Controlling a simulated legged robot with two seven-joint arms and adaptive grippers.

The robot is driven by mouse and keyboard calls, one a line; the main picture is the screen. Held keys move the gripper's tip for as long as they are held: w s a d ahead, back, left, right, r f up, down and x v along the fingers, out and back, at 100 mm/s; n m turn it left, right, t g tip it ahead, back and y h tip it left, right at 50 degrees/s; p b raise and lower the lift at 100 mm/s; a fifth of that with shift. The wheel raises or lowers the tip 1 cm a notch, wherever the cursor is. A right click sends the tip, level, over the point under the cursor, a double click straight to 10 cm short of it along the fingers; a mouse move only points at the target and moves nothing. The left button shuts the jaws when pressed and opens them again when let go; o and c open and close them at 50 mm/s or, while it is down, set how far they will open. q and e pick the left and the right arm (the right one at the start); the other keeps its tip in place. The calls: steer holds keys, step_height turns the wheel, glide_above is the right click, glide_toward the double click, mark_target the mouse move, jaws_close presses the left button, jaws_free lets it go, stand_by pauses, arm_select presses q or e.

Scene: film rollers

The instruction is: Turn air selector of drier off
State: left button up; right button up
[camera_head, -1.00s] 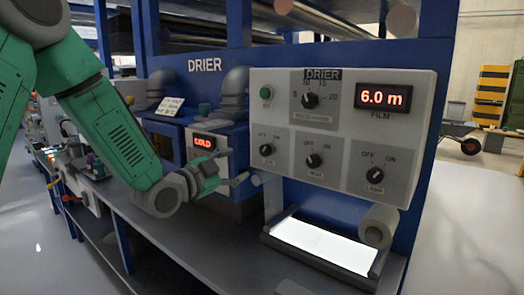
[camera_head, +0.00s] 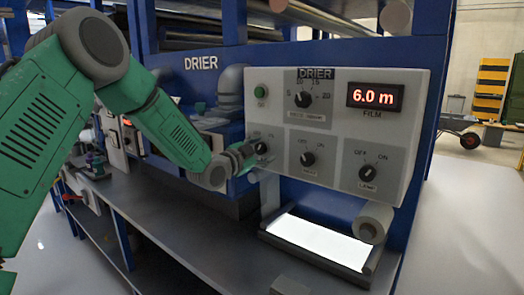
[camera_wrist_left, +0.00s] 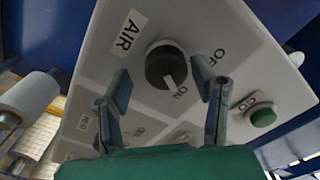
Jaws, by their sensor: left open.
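The drier control panel (camera_head: 350,115) is a grey box on the blue drier frame. Its air selector (camera_head: 261,148), a round black knob, is at the lower left. The left wrist view shows this knob (camera_wrist_left: 165,66) close up beside the AIR label (camera_wrist_left: 129,33), with OFF and ON marks. Its white pointer line is towards ON. My left gripper (camera_head: 247,157) is at the panel's lower left corner and partly covers the air section. In the left wrist view my open left gripper (camera_wrist_left: 163,88) has one finger on each side of the knob, with visible gaps. My right gripper is not in view.
The heat selector (camera_head: 307,159), lamp selector (camera_head: 367,174), dial (camera_head: 303,99) and green button (camera_head: 260,91) share the panel. A display (camera_head: 375,96) reads 6.0 m. A film roll (camera_head: 372,222) and lit plate (camera_head: 318,243) are below.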

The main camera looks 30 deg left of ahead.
arm_select(q)
steer(key=shift+a+f, duration=0.1)
steer(key=shift+a, duration=0.25)
steer(key=shift+a+f, duration=0.1)
steer(key=shift+a, duration=0.2)
steer(key=c, duration=0.7)
steer(key=shift+a, duration=0.35)
steer(key=c, duration=0.4)
steer(key=shift+d, duration=0.4)
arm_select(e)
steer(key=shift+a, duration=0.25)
arm_select(q)
steer(key=shift+n, duration=0.4)
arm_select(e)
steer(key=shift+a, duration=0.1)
arm_select(q)
steer(key=shift+a+f+n, duration=0.1)
steer(key=shift+a+n, duration=0.1)
steer(key=shift+n, duration=0.3)
steer(key=n, duration=0.5)
steer(key=shift+d, duration=0.1)
steer(key=n+b, duration=0.1)
steer(key=n, duration=0.4)
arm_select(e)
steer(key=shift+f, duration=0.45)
arm_select(q)
steer(key=shift+n, duration=0.3)
